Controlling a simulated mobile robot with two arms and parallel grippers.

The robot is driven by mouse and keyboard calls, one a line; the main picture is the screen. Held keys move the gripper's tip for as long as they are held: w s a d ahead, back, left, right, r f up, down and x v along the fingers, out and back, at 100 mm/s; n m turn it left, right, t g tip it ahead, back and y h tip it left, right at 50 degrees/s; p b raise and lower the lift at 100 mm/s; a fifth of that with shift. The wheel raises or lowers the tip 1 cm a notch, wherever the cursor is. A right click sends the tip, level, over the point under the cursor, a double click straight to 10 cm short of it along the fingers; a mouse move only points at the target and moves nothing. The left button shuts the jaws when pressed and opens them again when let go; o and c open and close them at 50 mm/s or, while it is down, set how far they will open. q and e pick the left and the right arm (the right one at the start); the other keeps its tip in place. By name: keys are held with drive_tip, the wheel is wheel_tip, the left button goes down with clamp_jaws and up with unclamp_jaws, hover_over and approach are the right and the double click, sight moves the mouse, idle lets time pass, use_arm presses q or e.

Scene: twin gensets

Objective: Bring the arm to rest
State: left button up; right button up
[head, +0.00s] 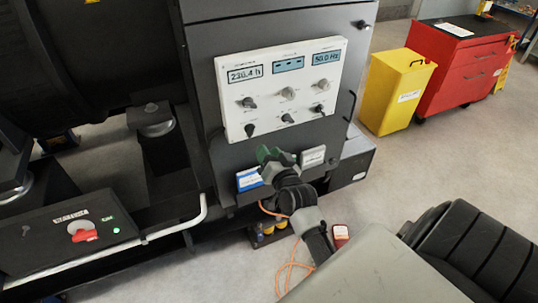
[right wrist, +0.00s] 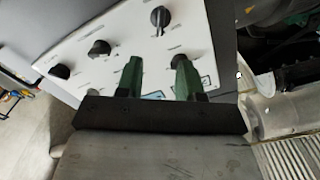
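My right gripper (head: 274,155) has green fingers and is in front of the dark genset cabinet, just below the white control panel (head: 262,62). In the right wrist view the two fingers of this gripper (right wrist: 158,67) stand apart with nothing between them. The panel (right wrist: 118,45) lies beyond them there, with black knobs. I cannot tell whether the fingertips touch the cabinet. My right arm comes in from the lower right in the head view. My left gripper is not in view.
A blue-and-white box (head: 249,179) and a pale box (head: 313,156) are by the gripper. An orange cable (head: 285,272) lies on the floor. A yellow bin (head: 395,92) and a red tool cabinet (head: 455,65) stand at right. A red switch (head: 84,235) is at lower left.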

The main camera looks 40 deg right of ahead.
idle(0.5)
drive_tip(key=s+a+f+n+g+y, duration=0.1)
drive_tip(key=s+a+f+n+g, duration=0.15)
drive_tip(key=f, duration=0.85)
drive_tip(key=s+a+f+n+g+y+b, duration=0.1)
drive_tip(key=s+a+f+g+y, duration=0.2)
drive_tip(key=f, duration=0.7)
drive_tip(key=s+a+f+n+g, duration=0.2)
drive_tip(key=s+a+f, duration=0.25)
drive_tip(key=f, duration=0.65)
drive_tip(key=s+f+n+g, duration=0.2)
drive_tip(key=s+f, duration=0.4)
drive_tip(key=s, duration=0.5)
drive_tip(key=s+a+f+n+g, duration=0.1)
drive_tip(key=s+f+g, duration=0.3)
drive_tip(key=s, duration=0.7)
drive_tip(key=s+a+f+n+g, duration=0.1)
drive_tip(key=s+f+n+g, duration=0.1)
drive_tip(key=s+f, duration=0.6)
drive_tip(key=s+g+b, duration=0.1)
drive_tip(key=s, duration=0.2)
drive_tip(key=shift+s+a+f+n, duration=0.15)
drive_tip(key=shift+f+n, duration=0.15)
drive_tip(key=shift+n, duration=0.05)
